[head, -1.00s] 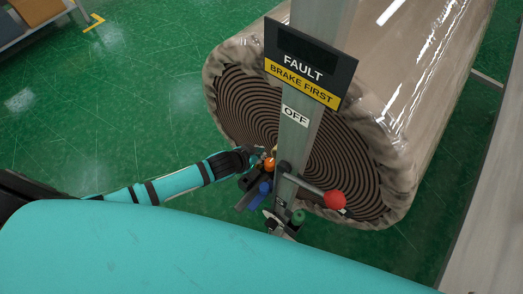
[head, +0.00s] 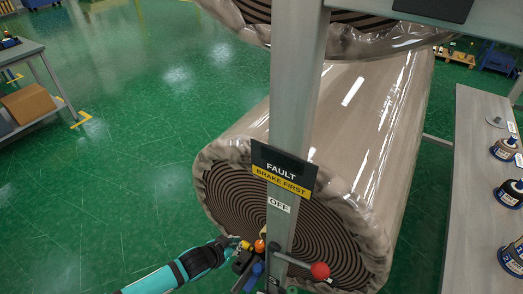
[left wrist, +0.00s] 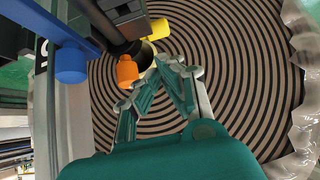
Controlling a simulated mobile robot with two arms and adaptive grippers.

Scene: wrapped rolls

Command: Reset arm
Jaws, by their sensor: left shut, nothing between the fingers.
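My left arm comes in from the lower left of the head view. Its gripper (head: 230,243) is beside the coloured knobs on a grey post (head: 292,90). In the left wrist view the left gripper's fingers (left wrist: 178,64) meet at the tips with nothing between them. An orange knob (left wrist: 127,70), a yellow knob (left wrist: 159,29) and a blue knob (left wrist: 71,62) are close by, left of and above the fingertips. A wrapped roll's spiral end (left wrist: 245,75) lies behind. My right gripper is not in view.
The post carries a FAULT / BRAKE FIRST sign (head: 283,170), an OFF label (head: 279,205) and a red ball-ended lever (head: 320,271). Another roll (head: 390,42) is above. A grey table (head: 465,150) with bottles stands right. Green floor (head: 110,170) is open at left.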

